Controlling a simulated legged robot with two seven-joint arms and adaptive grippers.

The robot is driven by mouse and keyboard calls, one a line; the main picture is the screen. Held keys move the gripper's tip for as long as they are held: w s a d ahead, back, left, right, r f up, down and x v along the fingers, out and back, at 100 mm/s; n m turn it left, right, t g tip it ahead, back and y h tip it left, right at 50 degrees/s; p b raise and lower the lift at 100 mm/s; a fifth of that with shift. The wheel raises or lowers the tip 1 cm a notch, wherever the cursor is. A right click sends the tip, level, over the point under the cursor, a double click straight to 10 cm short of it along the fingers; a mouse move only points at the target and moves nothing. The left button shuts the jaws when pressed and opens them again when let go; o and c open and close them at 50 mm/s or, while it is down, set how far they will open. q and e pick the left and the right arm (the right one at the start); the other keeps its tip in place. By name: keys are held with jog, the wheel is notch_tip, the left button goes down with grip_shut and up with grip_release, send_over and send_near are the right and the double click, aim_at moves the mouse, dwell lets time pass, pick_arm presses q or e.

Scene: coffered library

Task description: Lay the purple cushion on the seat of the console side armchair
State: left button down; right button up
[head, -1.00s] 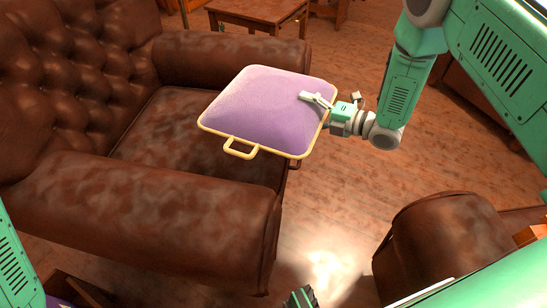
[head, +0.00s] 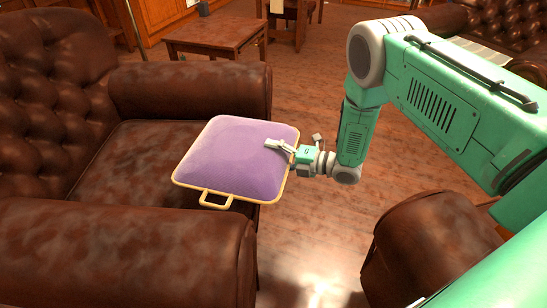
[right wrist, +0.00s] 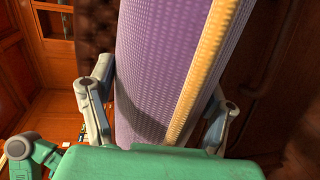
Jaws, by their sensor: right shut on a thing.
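The purple cushion (head: 236,158) has yellow piping and a yellow loop handle at its near edge. It lies roughly level over the front part of the seat of the brown leather armchair (head: 140,150). I cannot tell whether it touches the seat. My right gripper (head: 280,147) is shut on the cushion's right edge. In the right wrist view the cushion (right wrist: 160,70) stands between the two fingers of the right gripper (right wrist: 155,120), its yellow piping to the right. My left gripper is not in view.
A small wooden table (head: 220,35) stands behind the armchair. Another brown leather seat (head: 425,245) is at the lower right, below my right arm. A further leather seat (head: 500,30) is at the upper right. Bare wooden floor (head: 310,225) lies between.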

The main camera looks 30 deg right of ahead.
jog(key=shift+a+f, duration=0.25)
jog(key=shift+a, duration=0.25)
jog(key=shift+f+b, duration=0.25)
jog(key=shift+b, duration=0.15)
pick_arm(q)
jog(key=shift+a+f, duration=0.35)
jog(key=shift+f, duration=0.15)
pick_arm(e)
jog(key=shift+d, duration=0.1)
jog(key=o, duration=1.5)
jog(key=shift+d, duration=0.1)
jog(key=shift+o, duration=0.9)
jog(key=shift+d+f, duration=0.1)
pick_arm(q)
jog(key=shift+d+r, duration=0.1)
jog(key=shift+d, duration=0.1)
